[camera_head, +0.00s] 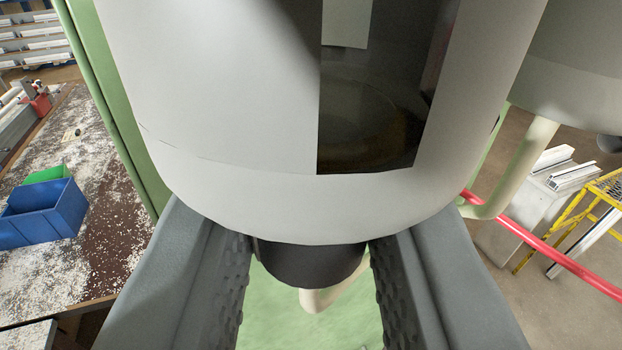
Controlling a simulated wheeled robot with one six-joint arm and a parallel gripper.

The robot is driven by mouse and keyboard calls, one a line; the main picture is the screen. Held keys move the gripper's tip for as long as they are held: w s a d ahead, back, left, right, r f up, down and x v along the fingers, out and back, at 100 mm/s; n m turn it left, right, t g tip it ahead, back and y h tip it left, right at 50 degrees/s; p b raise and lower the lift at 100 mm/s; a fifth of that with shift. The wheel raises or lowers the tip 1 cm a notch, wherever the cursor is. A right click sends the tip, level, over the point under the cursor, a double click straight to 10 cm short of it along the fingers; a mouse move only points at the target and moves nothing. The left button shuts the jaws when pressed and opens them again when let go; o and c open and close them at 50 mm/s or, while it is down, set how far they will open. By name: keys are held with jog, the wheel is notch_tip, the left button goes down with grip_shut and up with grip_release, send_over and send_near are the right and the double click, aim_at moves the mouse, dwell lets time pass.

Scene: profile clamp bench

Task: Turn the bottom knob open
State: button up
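A large pale grey cylinder (240,185) with a dark rectangular window fills the upper middle of the view. A dark round knob (309,264) sticks out from its underside, and its upper part is hidden by the cylinder's rim. My gripper (311,255) reaches under the cylinder, with one ribbed grey finger on each side of the knob. The rim hides the fingertips. The fingers are spread about as wide as the knob, with hardly any gap on either side. I cannot tell whether the pads press on it.
A second grey cylinder (576,70) hangs at the right. A cream pipe (515,165) and a red tube (545,250) run below it. A green post (112,100) stands at the left. A littered bench (100,200) holds a blue bin (45,215). A yellow frame (570,235) stands at far right.

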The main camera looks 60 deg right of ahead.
jog(key=shift+g, duration=0.3)
jog(key=o, duration=1)
jog(key=shift+c, duration=0.2)
jog(key=shift+a, duration=0.15)
jog(key=v, duration=1.7)
jog(key=shift+f, duration=0.3)
jog(key=shift+a, duration=0.1)
